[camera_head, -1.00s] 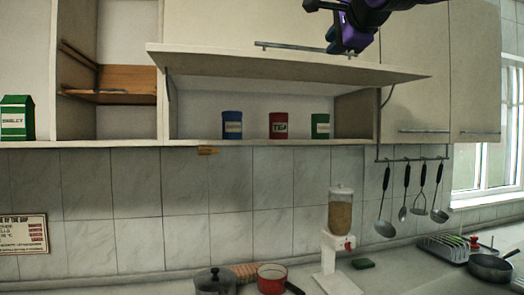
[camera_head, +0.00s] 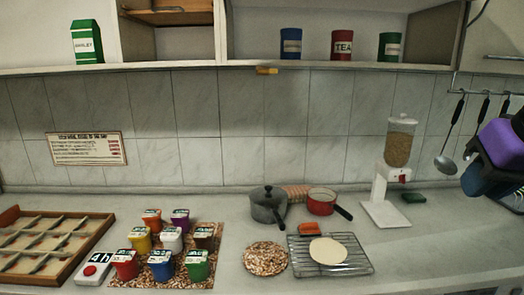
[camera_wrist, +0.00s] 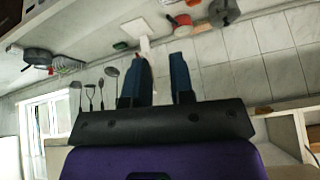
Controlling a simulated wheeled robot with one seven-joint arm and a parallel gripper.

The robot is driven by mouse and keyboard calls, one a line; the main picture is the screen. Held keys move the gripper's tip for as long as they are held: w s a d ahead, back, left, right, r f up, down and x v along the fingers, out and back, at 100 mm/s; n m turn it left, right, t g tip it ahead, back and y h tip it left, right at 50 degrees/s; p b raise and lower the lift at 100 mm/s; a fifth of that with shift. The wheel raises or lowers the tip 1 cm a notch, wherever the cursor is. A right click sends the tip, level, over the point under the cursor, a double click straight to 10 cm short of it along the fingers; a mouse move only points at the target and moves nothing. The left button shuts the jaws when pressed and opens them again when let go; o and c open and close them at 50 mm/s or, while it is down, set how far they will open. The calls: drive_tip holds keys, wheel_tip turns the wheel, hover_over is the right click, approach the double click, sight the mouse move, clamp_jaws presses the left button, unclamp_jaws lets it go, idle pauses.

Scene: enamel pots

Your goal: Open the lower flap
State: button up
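The lower flap is not in the head view, which cuts off above the shelf. The cupboard compartment (camera_head: 258,40) shows an open front, with blue, red and green tins standing inside. My gripper is at the right edge of the head view, partly cut off, in front of the hanging utensils. In the wrist view my gripper (camera_wrist: 160,78) has its two dark fingers apart with nothing between them. It is clear of the cupboard.
A ladle (camera_head: 448,150) and other utensils hang near my gripper. A grain dispenser (camera_head: 398,145), grey pot (camera_head: 268,205), red pan (camera_head: 321,202) and wire rack (camera_head: 355,262) stand on the counter. Several colored tubs and a wooden tray (camera_head: 85,248) are at left.

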wheel_tip(320, 180, down, 4)
drive_tip(key=s+n+g, duration=0.1)
drive_tip(key=s+n, duration=0.1)
drive_tip(key=s, duration=0.1)
drive_tip(key=w+r+m+t, duration=0.4)
drive_tip(key=w+r+m, duration=0.3)
drive_tip(key=r, duration=0.8)
drive_tip(key=w+a+r+m+t, duration=0.1)
drive_tip(key=w+r+m+t, duration=0.3)
drive_tip(key=w+r, duration=0.9)
drive_tip(key=w+r+m+t, duration=0.3)
drive_tip(key=w+r+m, duration=0.3)
drive_tip(key=r, duration=1.2)
drive_tip(key=shift+m+y, duration=0.3)
drive_tip(key=shift+m, duration=0.2)
drive_tip(key=w, duration=0.3)
drive_tip(key=w+f, duration=0.1)
drive_tip(key=w, duration=0.5)
drive_tip(key=shift+w+a+f, duration=0.15)
drive_tip(key=shift+a+f, duration=0.15)
drive_tip(key=shift+f, duration=0.05)
drive_tip(key=shift+c, duration=0.2)
clamp_jaws()
